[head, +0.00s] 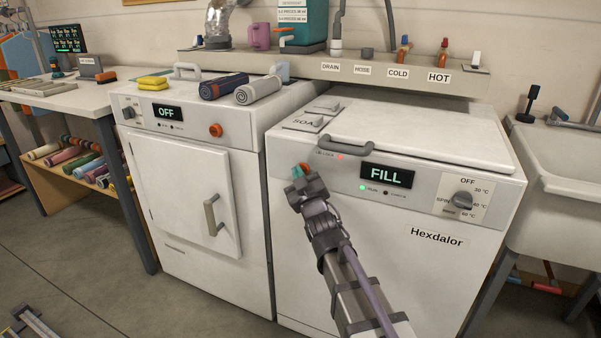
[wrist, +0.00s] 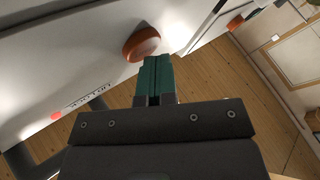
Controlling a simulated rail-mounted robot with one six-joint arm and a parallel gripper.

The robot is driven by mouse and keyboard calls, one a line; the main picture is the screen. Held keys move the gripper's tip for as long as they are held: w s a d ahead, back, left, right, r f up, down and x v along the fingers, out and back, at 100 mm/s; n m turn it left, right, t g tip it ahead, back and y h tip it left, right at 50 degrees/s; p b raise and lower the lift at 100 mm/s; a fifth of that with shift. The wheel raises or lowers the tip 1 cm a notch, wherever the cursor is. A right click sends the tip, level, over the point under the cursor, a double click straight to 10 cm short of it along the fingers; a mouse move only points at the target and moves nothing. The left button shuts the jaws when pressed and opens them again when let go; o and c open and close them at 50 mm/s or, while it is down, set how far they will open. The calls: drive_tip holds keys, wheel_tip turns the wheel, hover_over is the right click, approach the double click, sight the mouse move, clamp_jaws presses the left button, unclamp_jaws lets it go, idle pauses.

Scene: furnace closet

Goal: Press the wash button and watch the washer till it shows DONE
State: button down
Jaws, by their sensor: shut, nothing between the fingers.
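The washer (head: 400,255), labelled Hexdalor, stands right of centre with its lid down. Its display (head: 387,176) reads FILL. A green light by RUN (head: 363,188) and a red lid-lock light (head: 339,157) are lit. The round orange button (wrist: 142,43) is on the washer's front panel, at the panel's left in the head view, partly behind my gripper. My gripper (head: 298,171) is shut and empty, with its teal fingertips (wrist: 157,62) right at the button's edge. I cannot tell whether they touch it.
A dryer-like machine (head: 205,255) on the left shows OFF on its display (head: 167,112) and has its own orange knob (head: 215,130). Rolled towels (head: 258,90) lie on top. A sink (head: 560,180) is at the right. The washer's dial (head: 463,200) and lid handle (head: 346,146) stick out.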

idle(0.5)
drive_tip(key=shift+s+a, duration=0.25)
drive_tip(key=shift+s, duration=0.25)
drive_tip(key=shift+s+a, duration=0.2)
drive_tip(key=shift+s, duration=0.3)
drive_tip(key=s, duration=0.1)
drive_tip(key=s+a, duration=0.1)
drive_tip(key=s, duration=0.1)
drive_tip(key=s+a, duration=0.1)
drive_tip(key=shift+s+a, duration=0.1)
drive_tip(key=shift+s, duration=0.2)
drive_tip(key=shift+f, duration=0.1)
